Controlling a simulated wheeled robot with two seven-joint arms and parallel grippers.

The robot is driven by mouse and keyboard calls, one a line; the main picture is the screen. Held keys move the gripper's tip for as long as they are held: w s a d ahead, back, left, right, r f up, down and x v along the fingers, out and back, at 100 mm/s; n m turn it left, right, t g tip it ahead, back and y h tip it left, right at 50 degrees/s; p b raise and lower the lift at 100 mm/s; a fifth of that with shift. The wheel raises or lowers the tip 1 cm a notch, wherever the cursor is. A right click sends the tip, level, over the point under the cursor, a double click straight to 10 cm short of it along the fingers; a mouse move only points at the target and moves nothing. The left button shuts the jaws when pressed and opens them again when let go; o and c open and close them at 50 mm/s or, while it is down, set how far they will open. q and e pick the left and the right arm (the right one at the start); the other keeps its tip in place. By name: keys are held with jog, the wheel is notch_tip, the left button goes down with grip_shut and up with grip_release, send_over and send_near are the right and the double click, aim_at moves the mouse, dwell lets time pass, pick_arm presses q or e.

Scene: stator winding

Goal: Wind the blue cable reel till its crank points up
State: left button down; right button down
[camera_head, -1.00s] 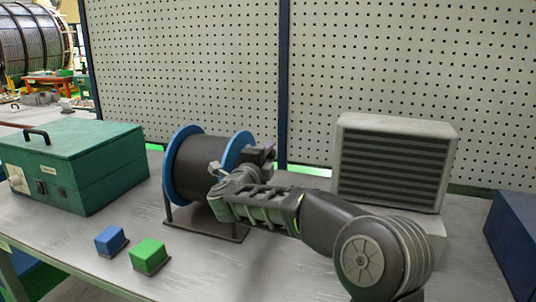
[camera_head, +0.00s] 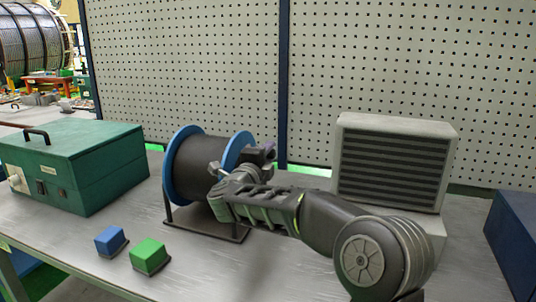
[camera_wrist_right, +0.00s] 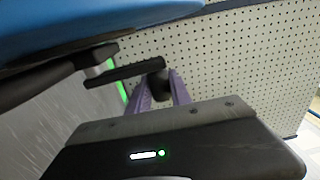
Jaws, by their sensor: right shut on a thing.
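The cable reel, a dark drum (camera_head: 203,168) between two blue flanges (camera_head: 182,150), stands on a dark frame on the bench. My right gripper (camera_head: 268,153) is at the reel's right side, shut on the crank handle. In the head view the gripper and wrist hide most of the crank. The right wrist view shows the dark crank arm (camera_wrist_right: 120,72) running from the hub side to the handle (camera_wrist_right: 157,85), between my purple fingers (camera_wrist_right: 161,95). A blue flange (camera_wrist_right: 90,25) fills the top left there. I cannot tell exactly which way the crank points. My left gripper is not in view.
A green toolbox (camera_head: 105,170) stands at the left. A blue block (camera_head: 110,240) and a green block (camera_head: 149,255) lie in front of the reel. A grey louvred unit (camera_head: 392,165) stands at the right, behind my forearm. A pegboard (camera_head: 400,60) closes the back.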

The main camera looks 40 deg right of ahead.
aim_at(228, 172)
jog(key=shift+s+a+f+b, duration=0.2)
jog(key=shift+a+b, duration=0.1)
jog(key=shift+b, duration=0.2)
jog(key=shift+r, duration=0.1)
jog(key=shift+a, duration=0.1)
jog(key=c, duration=1.2)
grip_release()
jog(key=shift+r, duration=0.1)
jog(key=shift+o, duration=0.2)
jog(key=shift+s, duration=0.1)
jog(key=v, duration=0.7)
jog(key=shift+s+a+b, duration=0.2)
jog(key=shift+a+b, duration=0.15)
jog(key=shift+b, duration=0.05)
